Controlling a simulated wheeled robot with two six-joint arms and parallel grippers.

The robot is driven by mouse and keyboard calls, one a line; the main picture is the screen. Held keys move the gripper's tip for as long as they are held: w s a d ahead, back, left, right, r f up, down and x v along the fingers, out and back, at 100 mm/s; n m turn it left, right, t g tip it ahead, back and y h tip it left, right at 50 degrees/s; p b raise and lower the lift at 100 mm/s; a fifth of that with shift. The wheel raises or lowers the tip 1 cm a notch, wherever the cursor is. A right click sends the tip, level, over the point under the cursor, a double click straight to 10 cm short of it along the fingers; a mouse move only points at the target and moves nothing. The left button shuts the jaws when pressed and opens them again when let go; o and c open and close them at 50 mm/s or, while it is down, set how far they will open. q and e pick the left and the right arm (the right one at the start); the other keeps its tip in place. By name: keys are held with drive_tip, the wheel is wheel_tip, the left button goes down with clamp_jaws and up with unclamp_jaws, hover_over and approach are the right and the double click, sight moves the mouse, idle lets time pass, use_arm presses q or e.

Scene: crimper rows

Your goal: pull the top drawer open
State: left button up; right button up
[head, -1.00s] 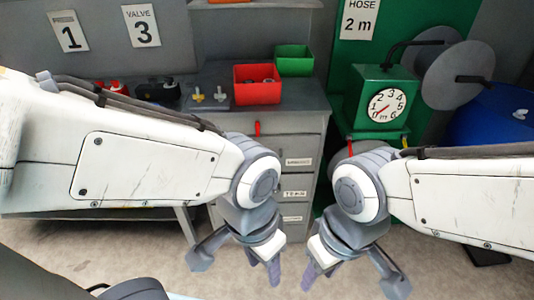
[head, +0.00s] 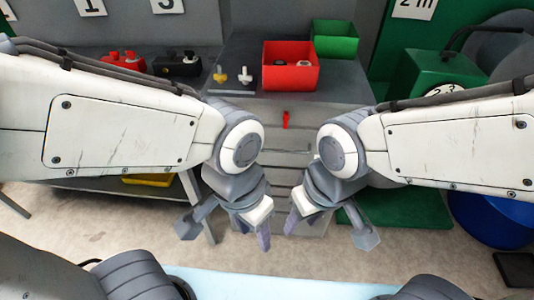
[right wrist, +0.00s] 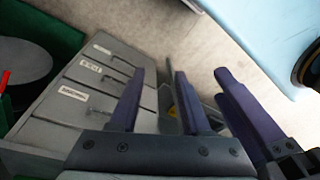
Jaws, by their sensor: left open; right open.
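The grey drawer cabinet (head: 318,128) stands ahead, between and beyond my arms. In the head view my arms and grippers partly cover its front. The right wrist view shows its labelled drawer fronts tilted; the top drawer (right wrist: 56,108) carries the nearest, largest label, and the drawers look shut. My left gripper (head: 226,232) is open and empty in front of the cabinet. My right gripper (head: 329,230) is open and empty beside it, its inner finger close to the left gripper's. Neither visibly touches a drawer.
A red bin (head: 291,77) and a green bin (head: 335,45) sit on the cabinet top. A red hanging piece (head: 286,119) is on the cabinet. A bench with a yellow item (head: 148,179) stands left; a blue drum (head: 487,212) stands right.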

drive_tip(key=w+a+f+m+t+y+b, duration=0.25)
drive_tip(key=w+f+m+t+b, duration=0.2)
drive_tip(key=w+f+b, duration=0.65)
drive_tip(key=m+t+y+b, duration=0.4)
drive_tip(key=m+t+b, duration=0.95)
drive_tip(key=b, duration=0.95)
approach(284, 151)
drive_tip(key=shift+g, duration=0.4)
drive_tip(key=b+x, duration=0.1)
drive_tip(key=x, duration=0.9)
drive_tip(key=shift+w, duration=0.2)
clamp_jaws()
